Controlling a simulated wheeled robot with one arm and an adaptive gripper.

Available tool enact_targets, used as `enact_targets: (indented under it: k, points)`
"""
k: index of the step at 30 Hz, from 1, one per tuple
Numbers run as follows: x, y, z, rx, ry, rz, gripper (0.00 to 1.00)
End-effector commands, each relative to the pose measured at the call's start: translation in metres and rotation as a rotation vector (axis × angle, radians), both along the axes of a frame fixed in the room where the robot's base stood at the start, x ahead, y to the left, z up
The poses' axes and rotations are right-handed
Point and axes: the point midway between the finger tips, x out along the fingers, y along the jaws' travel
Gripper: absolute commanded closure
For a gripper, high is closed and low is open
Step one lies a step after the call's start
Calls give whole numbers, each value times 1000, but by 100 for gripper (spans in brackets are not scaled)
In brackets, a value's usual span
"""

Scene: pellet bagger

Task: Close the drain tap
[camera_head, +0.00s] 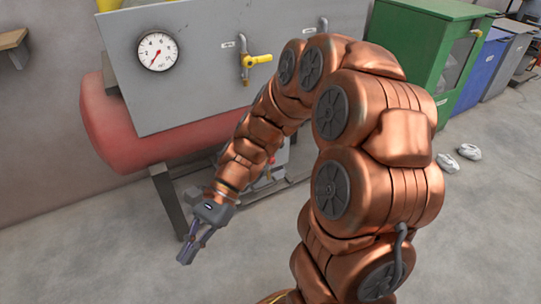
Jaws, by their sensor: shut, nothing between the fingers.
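A tap with a yellow lever handle (258,59) is on the front of the grey panel, on a short vertical metal pipe. Its handle points right, roughly level, across the pipe. The small labels by the pipe are too small to read, so I cannot tell whether this is the drain tap. My gripper (186,260) is shut and empty, pointing down, at the lower left. It is well below and left of the yellow handle and apart from it. My arm hides part of the area under the panel.
A round gauge (157,51) is on the grey panel (200,90). A red tank (105,130) lies behind it on a dark stand (166,200). Two white lumps (447,161) lie on the floor. The floor at lower left is clear.

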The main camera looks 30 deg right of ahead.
Motion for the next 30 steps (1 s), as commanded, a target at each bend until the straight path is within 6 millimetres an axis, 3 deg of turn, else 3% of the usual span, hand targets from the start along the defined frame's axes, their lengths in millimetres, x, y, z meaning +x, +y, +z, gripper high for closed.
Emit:
enact_targets:
  k: [8,14,22,30]
  points:
    - [86,-16,4,202,292,-398,100]
    - [149,-54,-4,365,520,-672,100]
    - [221,-141,-36,617,834,-1025,100]
    - [257,-259,-98,918,1151,-1345,100]
